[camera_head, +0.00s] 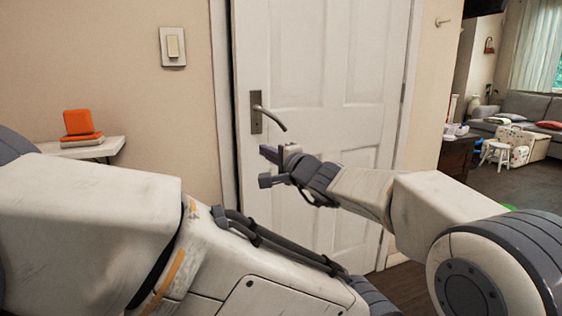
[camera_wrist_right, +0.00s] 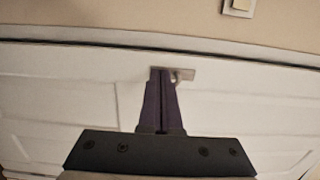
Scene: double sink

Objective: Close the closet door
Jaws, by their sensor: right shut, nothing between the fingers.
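The closet door (camera_head: 325,60) is a white panelled door that fills the middle of the head view. It stands in or very near its frame (camera_head: 219,60), with a narrow dark gap along its left edge; I cannot tell if it is latched. Its metal lever handle (camera_head: 268,115) is on the left side and also shows in the right wrist view (camera_wrist_right: 186,75). My right gripper (camera_head: 268,154) is shut and empty, just below the handle in the head view. Its dark purple fingers (camera_wrist_right: 161,72) point at the door; contact is unclear. My left gripper is out of view.
A light switch (camera_head: 173,47) is on the wall left of the door. A small white shelf (camera_head: 110,146) with orange items is at the left. At the right, a dark cabinet (camera_head: 456,157) stands before a room with a sofa (camera_head: 530,107) and stool.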

